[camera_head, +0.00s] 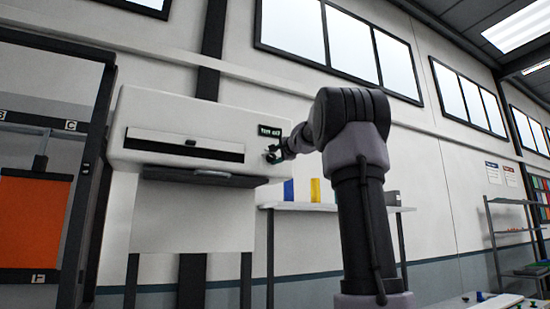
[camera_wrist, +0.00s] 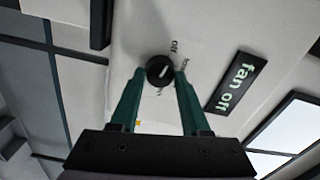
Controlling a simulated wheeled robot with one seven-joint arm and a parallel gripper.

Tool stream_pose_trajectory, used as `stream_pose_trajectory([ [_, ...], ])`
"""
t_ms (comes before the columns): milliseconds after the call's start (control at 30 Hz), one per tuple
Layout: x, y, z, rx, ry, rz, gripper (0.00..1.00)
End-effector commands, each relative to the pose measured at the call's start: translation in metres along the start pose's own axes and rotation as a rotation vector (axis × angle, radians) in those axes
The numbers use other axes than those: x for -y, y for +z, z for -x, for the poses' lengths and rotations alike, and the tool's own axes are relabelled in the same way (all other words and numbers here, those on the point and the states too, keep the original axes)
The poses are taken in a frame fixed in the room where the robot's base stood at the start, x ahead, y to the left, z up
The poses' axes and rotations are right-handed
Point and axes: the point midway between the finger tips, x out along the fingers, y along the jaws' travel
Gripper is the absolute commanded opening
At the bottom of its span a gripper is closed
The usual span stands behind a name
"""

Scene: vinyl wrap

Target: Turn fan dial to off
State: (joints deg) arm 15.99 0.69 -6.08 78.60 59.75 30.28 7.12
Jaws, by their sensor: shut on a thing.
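The fan dial (camera_wrist: 159,71) is a small round black knob with a white pointer mark, set in the white machine's panel. In the wrist view my gripper (camera_wrist: 158,76) has its two green fingers on either side of the dial, shut on it. Small lettering stands around the dial, partly hidden by the fingers. In the head view my gripper (camera_head: 273,155) is at the right end of the white machine (camera_head: 240,120), below the small black display (camera_head: 269,131); the dial itself is hard to make out there.
A dark shelf (camera_head: 200,177) juts out below the machine's slot. A shelf table (camera_head: 385,208) with blue and yellow items stands behind my arm. An orange panel (camera_head: 35,222) is at the left. Wall and windows lie behind.

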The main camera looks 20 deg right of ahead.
Motion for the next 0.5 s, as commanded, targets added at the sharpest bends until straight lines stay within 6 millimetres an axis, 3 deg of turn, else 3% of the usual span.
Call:
stream_pose_trajectory([
  [467, -0.0016, 0.0002, -0.0005, 0.001, 0.003, 0.014, 0.0],
  [500, -0.0016, 0.0002, -0.0005, 0.001, 0.003, 0.014, 0.54],
])
